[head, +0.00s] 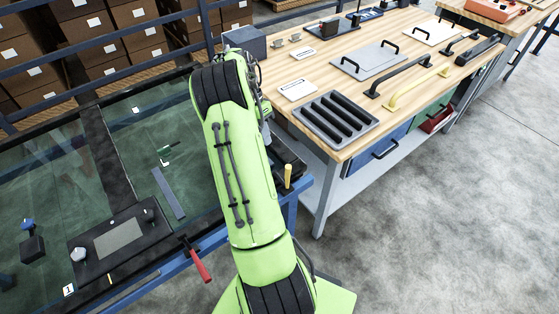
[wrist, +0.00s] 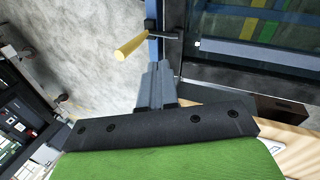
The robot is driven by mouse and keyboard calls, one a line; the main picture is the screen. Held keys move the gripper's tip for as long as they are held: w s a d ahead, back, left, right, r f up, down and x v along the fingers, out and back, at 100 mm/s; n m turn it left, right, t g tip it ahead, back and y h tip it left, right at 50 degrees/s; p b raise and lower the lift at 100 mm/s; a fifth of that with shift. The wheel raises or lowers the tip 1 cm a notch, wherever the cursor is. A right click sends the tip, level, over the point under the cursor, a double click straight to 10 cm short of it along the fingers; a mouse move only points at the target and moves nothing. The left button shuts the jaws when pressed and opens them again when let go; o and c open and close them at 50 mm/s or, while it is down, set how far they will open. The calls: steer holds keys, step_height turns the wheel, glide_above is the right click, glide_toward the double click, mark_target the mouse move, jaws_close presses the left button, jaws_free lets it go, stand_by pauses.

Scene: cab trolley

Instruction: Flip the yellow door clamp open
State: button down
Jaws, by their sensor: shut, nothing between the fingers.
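The yellow door clamp (head: 288,175) is at the blue trolley frame's right corner, its yellow handle standing roughly upright. In the wrist view the clamp's yellow handle (wrist: 130,48) sticks out to the left from a dark bracket on the blue frame. My gripper (wrist: 157,70) is shut and empty, its grey fingertips just below the handle in that picture. I see no clear contact, and the gap is hard to judge. In the head view my green arm hides the gripper.
A red-handled clamp (head: 197,262) sits on the trolley's front edge. Dark glass panels (head: 165,140) lie left of my arm. A wooden workbench (head: 290,75) with handles and a slotted tray (head: 335,117) stands close on the right. The concrete floor (head: 430,220) at the lower right is clear.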

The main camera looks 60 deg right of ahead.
steer(key=s+a+f+b, duration=0.1)
steer(key=s+f, duration=0.5)
steer(key=shift+a, duration=0.35)
steer(key=shift+s+b, duration=0.1)
steer(key=shift+b, duration=0.3)
